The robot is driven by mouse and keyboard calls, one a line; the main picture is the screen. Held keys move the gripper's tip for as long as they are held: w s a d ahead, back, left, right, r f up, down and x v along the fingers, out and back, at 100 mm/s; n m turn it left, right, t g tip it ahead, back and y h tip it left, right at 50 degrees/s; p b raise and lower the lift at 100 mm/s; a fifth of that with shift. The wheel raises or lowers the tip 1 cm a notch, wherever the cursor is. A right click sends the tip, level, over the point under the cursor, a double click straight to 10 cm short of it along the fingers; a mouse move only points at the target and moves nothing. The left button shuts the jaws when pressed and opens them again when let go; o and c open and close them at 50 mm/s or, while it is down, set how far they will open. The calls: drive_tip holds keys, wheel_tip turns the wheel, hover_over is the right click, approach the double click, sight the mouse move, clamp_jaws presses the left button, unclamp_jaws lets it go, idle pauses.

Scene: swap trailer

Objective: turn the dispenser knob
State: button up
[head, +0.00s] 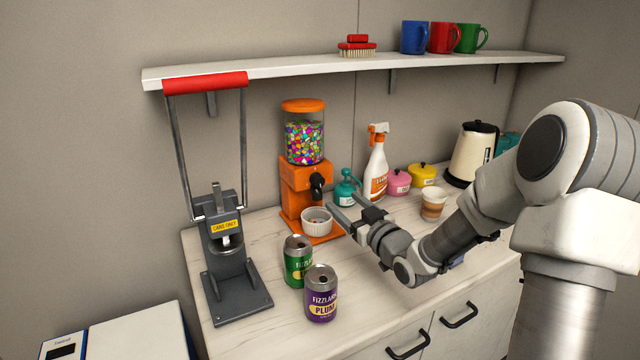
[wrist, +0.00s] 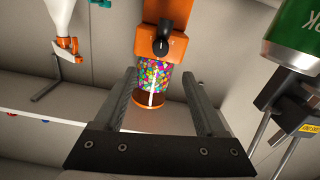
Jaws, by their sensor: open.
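The candy dispenser (head: 297,184) stands on the counter against the wall, with an orange body and a clear jar of colourful candies. Its black knob (head: 317,184) is on the front, above a small white cup (head: 317,220). My gripper (head: 344,212) is open and empty, in front of the dispenser, to the right of the cup and lower than the knob. In the wrist view, which is upside down, the knob (wrist: 163,46) lies beyond the two open fingers (wrist: 160,88), apart from them. The dispenser's jar (wrist: 152,82) shows between the fingers.
A green can (head: 297,262) and a purple can (head: 321,294) stand in front of the dispenser. A can crusher (head: 228,255) is at left. A teal pump bottle (head: 346,186) and a spray bottle (head: 376,168) stand close right of the dispenser. A shelf (head: 350,65) runs above.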

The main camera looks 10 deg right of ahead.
sight(320, 182)
drive_tip(key=x, duration=1.2)
drive_tip(key=shift+w+a+f, duration=0.1)
drive_tip(key=shift+w, duration=0.1)
clamp_jaws()
